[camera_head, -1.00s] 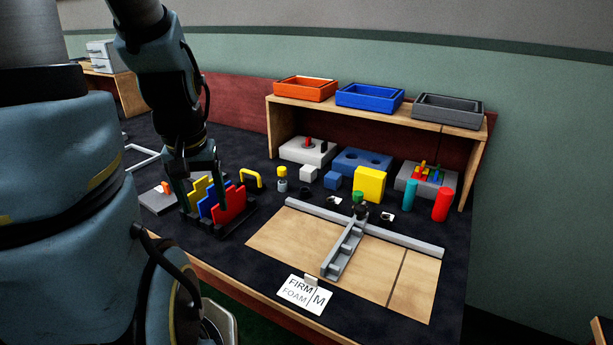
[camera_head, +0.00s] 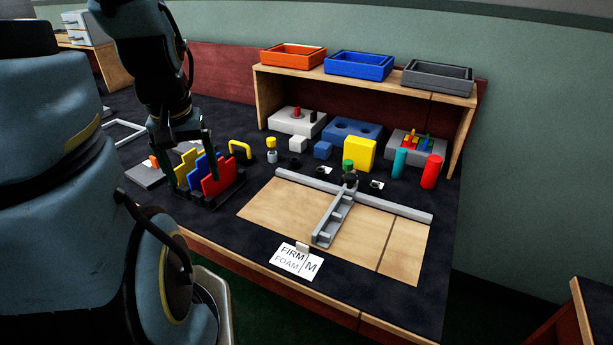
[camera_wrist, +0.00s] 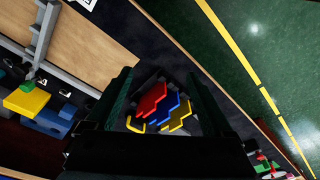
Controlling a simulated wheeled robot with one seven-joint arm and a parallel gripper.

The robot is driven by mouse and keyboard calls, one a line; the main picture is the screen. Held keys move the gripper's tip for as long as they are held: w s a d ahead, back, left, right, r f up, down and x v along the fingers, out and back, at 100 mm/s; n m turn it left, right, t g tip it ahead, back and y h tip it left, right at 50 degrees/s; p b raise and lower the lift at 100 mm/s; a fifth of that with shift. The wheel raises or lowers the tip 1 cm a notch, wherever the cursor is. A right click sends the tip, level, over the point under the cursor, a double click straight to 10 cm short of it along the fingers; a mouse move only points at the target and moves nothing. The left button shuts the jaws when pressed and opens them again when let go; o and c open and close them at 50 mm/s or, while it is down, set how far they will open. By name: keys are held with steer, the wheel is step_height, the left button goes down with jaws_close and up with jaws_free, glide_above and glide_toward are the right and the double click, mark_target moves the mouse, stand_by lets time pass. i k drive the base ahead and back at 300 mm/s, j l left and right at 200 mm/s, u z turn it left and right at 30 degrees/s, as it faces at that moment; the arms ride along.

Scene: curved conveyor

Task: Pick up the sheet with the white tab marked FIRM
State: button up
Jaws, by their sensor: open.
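Red (camera_head: 217,177), blue (camera_head: 206,168) and yellow (camera_head: 188,163) stepped sheets stand upright in a black rack (camera_head: 228,193) left of the wooden panels. I make out no white tab on them. My gripper (camera_head: 190,165) is open and empty at the rack, pointing down. In the wrist view the sheets show between the spread fingers (camera_wrist: 163,100); contact cannot be told.
A grey divider (camera_head: 335,215) crosses the wooden panels (camera_head: 385,240) right of the rack. A yellow handle (camera_head: 240,150), several blocks and cylinders stand behind. A shelf (camera_head: 360,82) carries orange, blue and grey trays. A grey plate (camera_head: 146,173) lies left of the rack.

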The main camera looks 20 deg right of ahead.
mark_target(183, 148)
steer(key=i+j, duration=0.3)
steer(key=j, duration=0.2)
steer(key=i+j, duration=0.3)
steer(key=j, duration=0.15)
steer(key=i+j, duration=0.35)
steer(key=j, duration=0.15)
steer(key=i+j, duration=0.3)
steer(key=j, duration=0.15)
